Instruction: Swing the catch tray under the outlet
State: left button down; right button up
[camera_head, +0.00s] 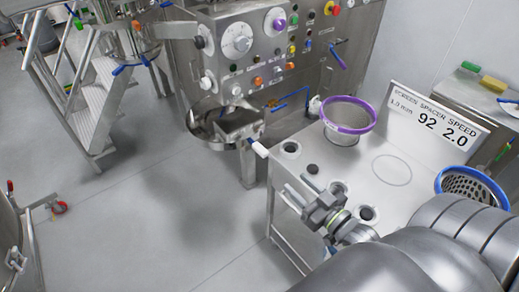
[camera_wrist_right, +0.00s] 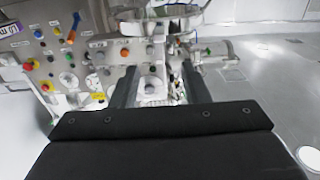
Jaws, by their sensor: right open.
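A round steel pan, which looks like the catch tray (camera_head: 203,132), hangs at the front of the steel machine. A box-shaped steel piece (camera_head: 238,119) sits over or in it; I cannot tell if this is the outlet. A white-tipped handle (camera_head: 259,149) sticks out at the pan's lower right. My right gripper (camera_head: 310,200) is over the front of the steel bench, to the right of the pan and apart from it. In the right wrist view its two dark fingers (camera_wrist_right: 158,80) stand apart with nothing held between them. My left gripper is out of view.
The bench (camera_head: 391,205) carries a purple-rimmed sieve (camera_head: 347,115), a blue-rimmed perforated basket (camera_head: 470,186) and a sign (camera_head: 434,118). The machine's panel (camera_head: 262,45) has knobs and buttons. Steps (camera_head: 97,95) stand at left. The floor (camera_head: 165,220) before the pan is clear.

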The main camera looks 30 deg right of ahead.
aim_at(266, 155)
jog(key=w+b, duration=0.1)
jog(key=w, duration=0.4)
jog(key=w+b, duration=0.2)
jog(key=w, duration=0.3)
jog(key=w+a+b, duration=0.1)
jog(key=w+b, duration=0.1)
jog(key=w, duration=0.3)
jog(key=shift+w+a+f, duration=0.1)
jog(key=shift+w+f, duration=0.15)
jog(key=shift+w+r+b, duration=0.15)
jog(key=shift+w+b, duration=0.2)
jog(key=shift+w, duration=0.35)
grip_shut()
